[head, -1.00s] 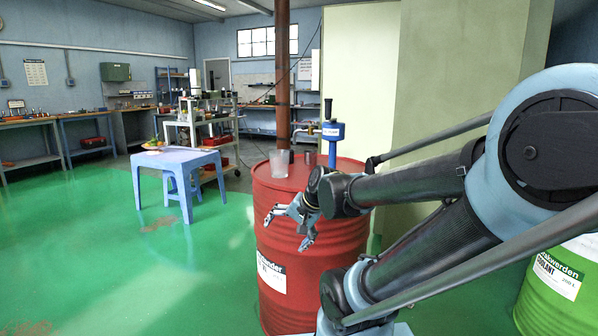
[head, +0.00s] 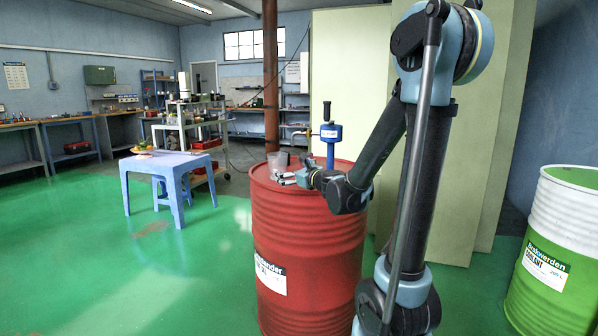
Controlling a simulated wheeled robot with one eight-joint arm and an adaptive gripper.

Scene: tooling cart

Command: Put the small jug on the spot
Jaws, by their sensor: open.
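A clear, pale container (head: 278,162), which looks like the small jug, stands upright on top of the red drum (head: 305,230), near its far left edge. My gripper (head: 283,179) is open and reaches in from the right at about drum-top height. Its fingers point left, just in front of the jug's lower part. They overlap it in the picture; I cannot tell whether they touch it. No marked spot can be made out in this view.
A blue hand pump (head: 331,134) rises from the drum close behind my gripper. A pale blue table (head: 170,164) with a small plate of things stands left, before a loaded cart (head: 190,130). A green-and-white drum (head: 555,245) stands right. Green floor at left is open.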

